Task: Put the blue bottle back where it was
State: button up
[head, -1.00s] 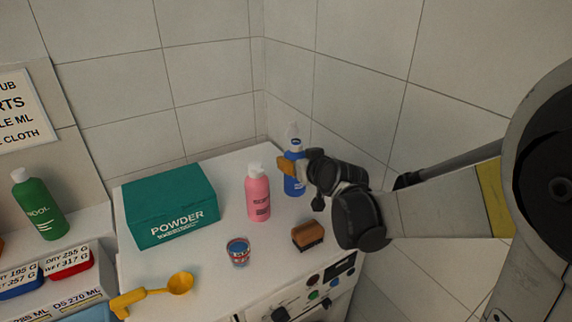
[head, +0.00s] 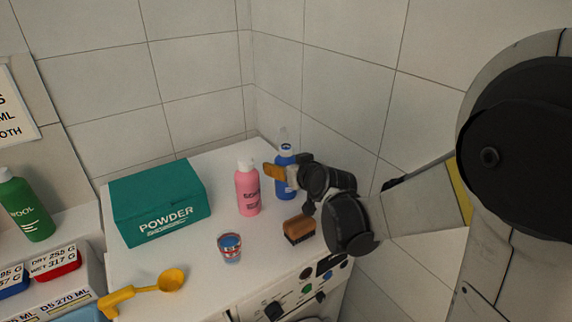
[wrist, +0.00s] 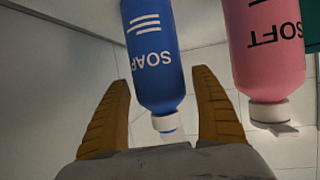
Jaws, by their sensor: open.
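The blue bottle (head: 284,157), with a pale pump top, stands upright on the white counter (head: 190,268) near the back corner. In the wrist view the blue bottle (wrist: 155,50) appears upside down, with "SOAP" on it and its white top towards my gripper. My gripper (head: 280,172) is open, with yellow-orange fingers. In the wrist view my gripper (wrist: 162,80) has one finger on each side of the bottle, with gaps showing. In the head view a finger and dark gripper parts hide some of the bottle. Whether anything touches it cannot be told.
A pink bottle (head: 248,190) stands just left of the blue one, close to a finger. A brown brush (head: 299,229), a small cup (head: 230,248), a yellow scoop (head: 150,288) and a green powder box (head: 160,203) share the counter. Tiled walls close off the back and right.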

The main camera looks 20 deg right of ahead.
jog(key=shift+s+r, duration=0.15)
jog(key=shift+r, duration=0.15)
jog(key=s+g+p, duration=0.1)
jog(key=s+g, duration=0.2)
jog(key=s, duration=1.1)
jog(key=s+r+m+g+h+p, duration=0.1)
jog(key=s+g, duration=0.2)
jog(key=s, duration=1.2)
jog(key=shift+s+r+h+p, duration=0.25)
jog(key=shift+r+h+p, duration=0.05)
jog(key=shift+p, duration=0.1)
